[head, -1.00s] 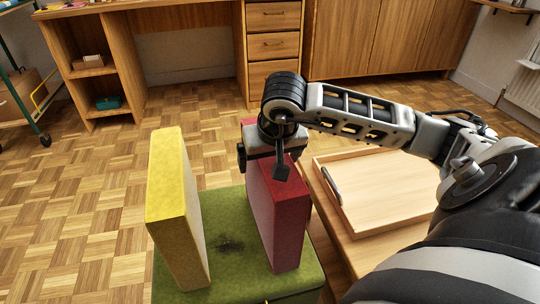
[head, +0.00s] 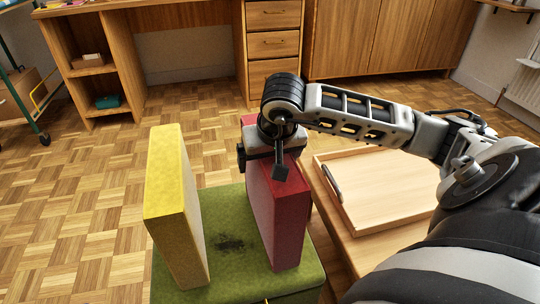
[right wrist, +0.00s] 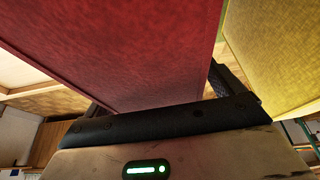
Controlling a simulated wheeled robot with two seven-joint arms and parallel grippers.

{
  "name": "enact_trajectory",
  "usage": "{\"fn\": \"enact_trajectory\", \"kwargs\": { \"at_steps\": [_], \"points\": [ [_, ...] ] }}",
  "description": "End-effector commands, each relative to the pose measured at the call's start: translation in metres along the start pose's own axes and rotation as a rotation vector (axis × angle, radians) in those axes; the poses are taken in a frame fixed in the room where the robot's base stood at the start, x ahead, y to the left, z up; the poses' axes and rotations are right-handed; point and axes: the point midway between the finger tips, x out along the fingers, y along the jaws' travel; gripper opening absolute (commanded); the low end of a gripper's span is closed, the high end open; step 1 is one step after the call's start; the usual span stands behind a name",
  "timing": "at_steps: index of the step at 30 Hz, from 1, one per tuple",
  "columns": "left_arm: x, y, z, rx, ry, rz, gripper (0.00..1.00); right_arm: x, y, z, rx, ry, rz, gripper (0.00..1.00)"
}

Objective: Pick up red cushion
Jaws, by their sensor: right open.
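The red cushion (head: 277,215) stands upright on edge on a green padded seat (head: 228,272). My right gripper (head: 263,164) is at the cushion's upper part, with its open fingers on either side of it. One dark finger shows on the near right face, another at the left. In the right wrist view the red cushion (right wrist: 120,45) fills much of the picture between the fingers, close to the palm. Contact with the fingers cannot be told. My left gripper is not in view.
A yellow cushion (head: 178,215) stands upright left of the red one, with a gap between them. It also shows in the right wrist view (right wrist: 275,50). A wooden tray (head: 385,180) lies on a wooden table to the right. Open floor lies at the left.

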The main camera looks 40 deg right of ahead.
Motion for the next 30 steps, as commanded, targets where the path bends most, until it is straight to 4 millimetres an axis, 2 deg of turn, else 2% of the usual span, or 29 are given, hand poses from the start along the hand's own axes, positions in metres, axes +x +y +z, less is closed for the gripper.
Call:
{"fn": "enact_trajectory", "kwargs": {
  "at_steps": [6, 14, 23, 30],
  "points": [
    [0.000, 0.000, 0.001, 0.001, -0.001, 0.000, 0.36, 0.000, 0.000, 0.000, 0.000, 0.000, 0.000, 0.93],
    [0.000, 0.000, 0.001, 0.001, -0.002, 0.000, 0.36, 0.000, 0.000, 0.000, 0.000, 0.000, 0.001, 0.21],
    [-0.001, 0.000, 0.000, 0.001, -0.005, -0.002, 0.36, -0.002, 0.000, -0.001, 0.001, 0.001, 0.000, 0.19],
    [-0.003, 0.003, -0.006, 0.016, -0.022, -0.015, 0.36, -0.017, 0.000, -0.007, 0.000, 0.003, 0.001, 0.19]
  ]
}}
